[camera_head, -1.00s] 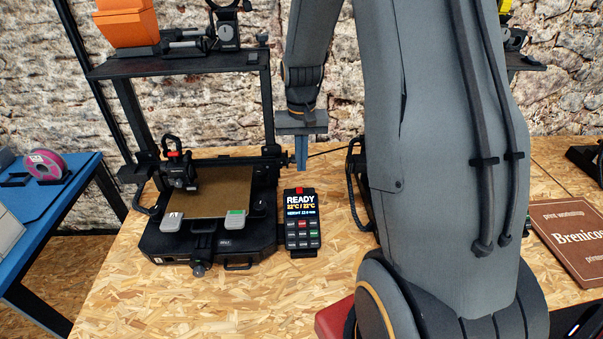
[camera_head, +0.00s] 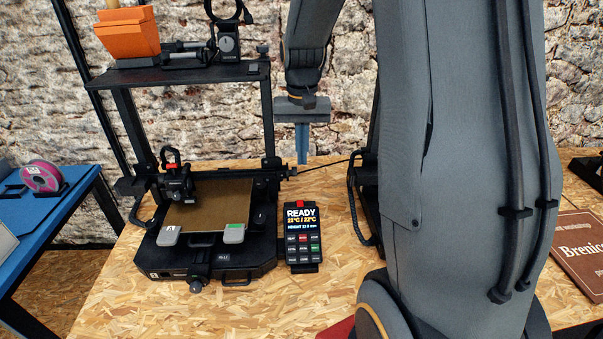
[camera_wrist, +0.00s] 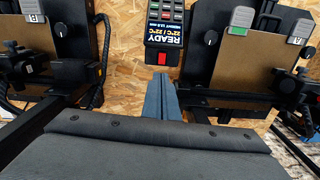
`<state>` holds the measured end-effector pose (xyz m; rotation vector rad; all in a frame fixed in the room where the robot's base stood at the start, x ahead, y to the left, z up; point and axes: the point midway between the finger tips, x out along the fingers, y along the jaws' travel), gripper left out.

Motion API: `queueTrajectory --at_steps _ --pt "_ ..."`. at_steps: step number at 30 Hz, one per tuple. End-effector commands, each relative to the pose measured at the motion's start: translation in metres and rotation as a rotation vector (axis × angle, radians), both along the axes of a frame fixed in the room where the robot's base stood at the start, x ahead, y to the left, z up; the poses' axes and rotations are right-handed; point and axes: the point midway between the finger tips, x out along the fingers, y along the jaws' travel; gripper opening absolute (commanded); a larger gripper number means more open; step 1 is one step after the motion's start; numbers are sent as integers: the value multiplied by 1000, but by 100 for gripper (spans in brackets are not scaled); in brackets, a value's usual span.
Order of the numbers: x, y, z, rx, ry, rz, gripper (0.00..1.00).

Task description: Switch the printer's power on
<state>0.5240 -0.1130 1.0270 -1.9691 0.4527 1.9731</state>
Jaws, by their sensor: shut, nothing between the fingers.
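The black printer (camera_head: 210,262) stands on the chipboard table, with a brown bed (camera_head: 207,207) and two clips at its front. A control panel (camera_head: 302,240) sits beside it on the right. Its screen (camera_head: 300,216) is lit and reads READY with 22°C temperatures. A small red switch (camera_head: 294,204) is at the panel's top end; it also shows in the wrist view (camera_wrist: 162,58). My gripper (camera_head: 302,160) is shut and empty, fingers pointing down, above and behind the panel. In the wrist view the blue-grey fingertips (camera_wrist: 161,78) appear just short of the red switch, apparently not touching.
A second printer (camera_wrist: 50,50) shows in the wrist view, partly hidden by my arm in the head view. A brown sign (camera_head: 575,250) lies at right. A blue table (camera_head: 30,225) with a pink spool (camera_head: 41,176) is at left.

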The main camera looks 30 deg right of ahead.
Motion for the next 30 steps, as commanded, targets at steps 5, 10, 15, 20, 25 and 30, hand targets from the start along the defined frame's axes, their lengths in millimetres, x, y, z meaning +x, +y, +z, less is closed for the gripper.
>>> queueTrajectory --at_steps 5,10,15,20,25,30 --pt "0 1 -2 0 -2 -228 0" --pt "-2 3 -2 -1 -1 -539 0" --pt "-5 5 -1 -1 0 -847 0" --pt "-7 6 -1 -2 1 -1109 0" --pt "-9 8 -1 -3 2 -1326 0" --pt "-10 8 0 -3 2 -1458 0"
